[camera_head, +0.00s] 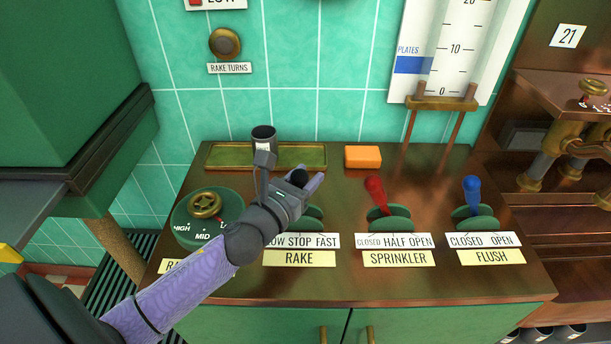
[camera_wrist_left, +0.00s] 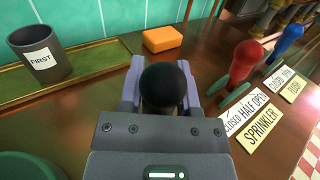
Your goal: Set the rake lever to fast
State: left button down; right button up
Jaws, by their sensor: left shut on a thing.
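The rake lever has a round black knob (camera_head: 299,177), which also shows in the left wrist view (camera_wrist_left: 163,85). My left gripper (camera_head: 306,183) is shut on this knob, one finger on each side in the left wrist view (camera_wrist_left: 161,88). The lever's green base (camera_head: 313,215) is partly hidden behind my gripper. The rake label plate (camera_head: 299,258) and the scale plate (camera_head: 318,241) with slow, stop and fast sit in front of it; my arm covers the start of "slow". I cannot tell exactly which mark the lever points to. My right gripper is not in view.
The red sprinkler lever (camera_head: 375,190) and the blue flush lever (camera_head: 472,188) stand to the right. An orange block (camera_head: 363,157) lies behind. A dark cup (camera_head: 264,138) stands on a green tray (camera_head: 226,156). A heat dial (camera_head: 205,205) is at the left.

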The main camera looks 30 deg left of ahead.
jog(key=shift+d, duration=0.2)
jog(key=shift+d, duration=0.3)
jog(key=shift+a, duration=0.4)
pick_arm(q)
jog(key=d+m+p, duration=0.1)
jog(key=p, duration=0.2)
jog(key=w+d+r+m+g+p, duration=0.1)
jog(key=p, duration=0.2)
jog(key=shift+w, duration=0.1)
jog(key=d+f+m+g+p, duration=0.1)
jog(key=p, duration=0.1)
jog(key=w+f+p, duration=0.1)
jog(key=shift+d+m+g+y+p, duration=0.3)
jog(key=shift+d+m+g+p, duration=0.1)
jog(key=shift+w+f, duration=0.1)
jog(key=shift+f, duration=0.2)
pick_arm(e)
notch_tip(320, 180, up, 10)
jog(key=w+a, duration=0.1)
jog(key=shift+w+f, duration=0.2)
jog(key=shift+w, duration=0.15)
